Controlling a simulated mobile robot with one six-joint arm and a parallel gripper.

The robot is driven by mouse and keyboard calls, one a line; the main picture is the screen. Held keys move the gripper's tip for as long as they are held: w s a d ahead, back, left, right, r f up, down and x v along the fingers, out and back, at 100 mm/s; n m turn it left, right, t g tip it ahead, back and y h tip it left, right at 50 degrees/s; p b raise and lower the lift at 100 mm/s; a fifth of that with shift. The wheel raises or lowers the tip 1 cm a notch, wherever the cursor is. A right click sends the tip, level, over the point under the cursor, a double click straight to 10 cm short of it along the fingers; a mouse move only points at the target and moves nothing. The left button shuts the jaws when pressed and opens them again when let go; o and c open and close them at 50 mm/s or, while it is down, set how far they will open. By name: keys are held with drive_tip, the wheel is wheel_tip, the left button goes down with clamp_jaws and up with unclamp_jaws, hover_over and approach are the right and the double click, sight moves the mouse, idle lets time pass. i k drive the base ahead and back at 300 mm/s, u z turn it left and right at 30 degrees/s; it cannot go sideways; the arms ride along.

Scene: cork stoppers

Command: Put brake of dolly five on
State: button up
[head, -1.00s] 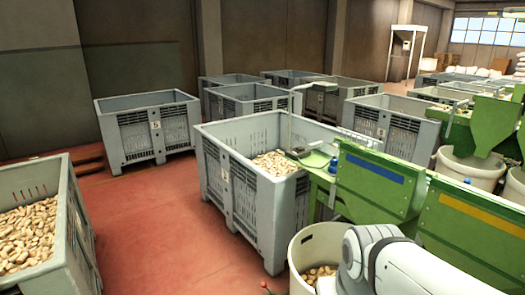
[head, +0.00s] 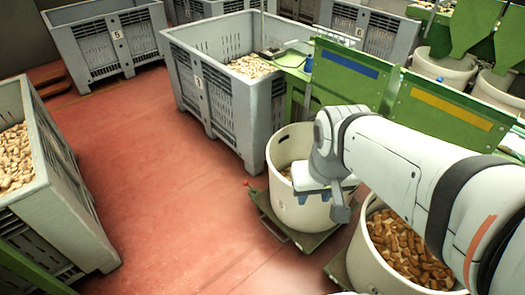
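A green dolly (head: 312,241) stands on the red floor in the head view, carrying a cream tub (head: 288,146) with some corks inside. A small red-tipped lever (head: 247,183) sticks up at the dolly's left corner; it looks like a brake pedal. I cannot read a number on this dolly. My gripper (head: 322,197) is in front of the tub's right side, at the end of my white arm, and hides part of the tub. It is apart from the red lever, and its finger opening cannot be made out.
A second cream tub (head: 371,267) full of corks stands at the right, partly behind my arm. Grey crates stand at the left (head: 45,175) and behind (head: 215,110). A green machine (head: 350,85) stands behind the tubs. The red floor (head: 160,170) left of the dolly is clear.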

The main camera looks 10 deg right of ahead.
sight(245, 183)
drive_tip(key=k, duration=1.25)
drive_tip(key=u, duration=0.6)
drive_tip(key=i, duration=2.3)
drive_tip(key=z, duration=0.55)
drive_tip(key=k, duration=0.95)
drive_tip(key=z, duration=0.2)
drive_tip(key=i, duration=0.55)
drive_tip(key=u, duration=0.05)
